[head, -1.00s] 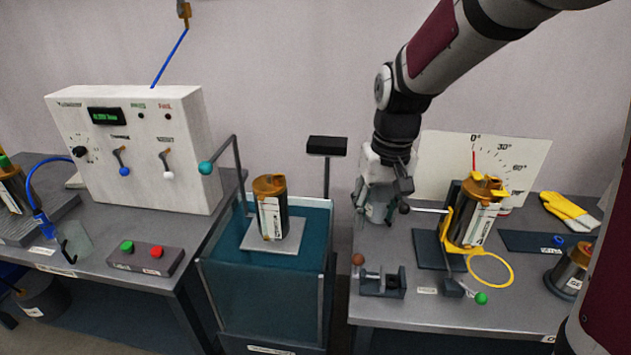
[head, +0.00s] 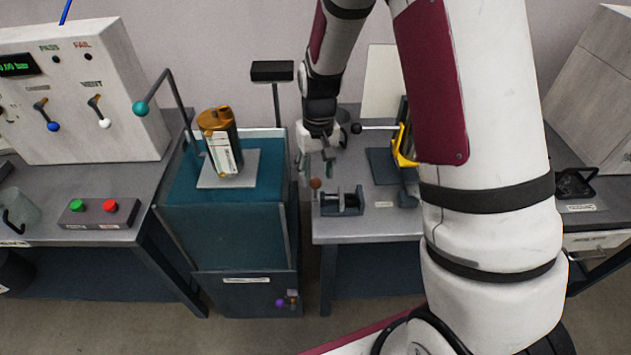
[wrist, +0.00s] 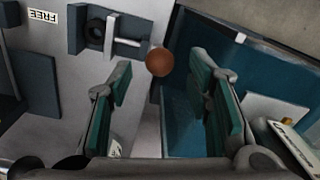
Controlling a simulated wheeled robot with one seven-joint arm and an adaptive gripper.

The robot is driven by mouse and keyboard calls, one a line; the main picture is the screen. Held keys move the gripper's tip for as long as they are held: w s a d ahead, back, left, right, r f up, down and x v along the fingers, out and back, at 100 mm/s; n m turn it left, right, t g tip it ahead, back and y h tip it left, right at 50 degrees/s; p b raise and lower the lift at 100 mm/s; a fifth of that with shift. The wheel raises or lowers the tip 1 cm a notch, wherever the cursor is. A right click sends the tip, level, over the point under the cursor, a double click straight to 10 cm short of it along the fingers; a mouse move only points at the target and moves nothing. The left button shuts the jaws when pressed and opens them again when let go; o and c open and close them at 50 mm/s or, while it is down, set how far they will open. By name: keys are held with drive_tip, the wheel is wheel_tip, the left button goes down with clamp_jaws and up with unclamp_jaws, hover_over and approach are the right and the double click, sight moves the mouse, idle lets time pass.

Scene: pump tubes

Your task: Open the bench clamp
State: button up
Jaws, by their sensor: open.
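The bench clamp (head: 341,203) is a small dark vise at the front left of the right-hand bench. Its handle ends in a brown ball (head: 316,183) near the bench's left edge. My gripper (head: 318,172) hangs open and empty just above and behind the ball. In the wrist view the clamp (wrist: 93,30) lies at the upper left, with its grey rod and the brown ball (wrist: 160,62) reaching between my open fingers (wrist: 160,85). The ball appears near the fingertips with space on both sides; I cannot tell whether they touch. The clamp's jaws are too small to judge.
A blue-green water tank (head: 232,245) with a tilted brown-capped canister (head: 219,140) stands directly left of the bench. A dark post with a flat black top (head: 272,70) rises behind it. A yellow bracket (head: 402,148) stands right of the clamp. My arm hides much of the right side.

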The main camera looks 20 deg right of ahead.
sight(316, 179)
drive_tip(key=shift+f, duration=2)
drive_tip(key=shift+c, duration=0.3)
clamp_jaws()
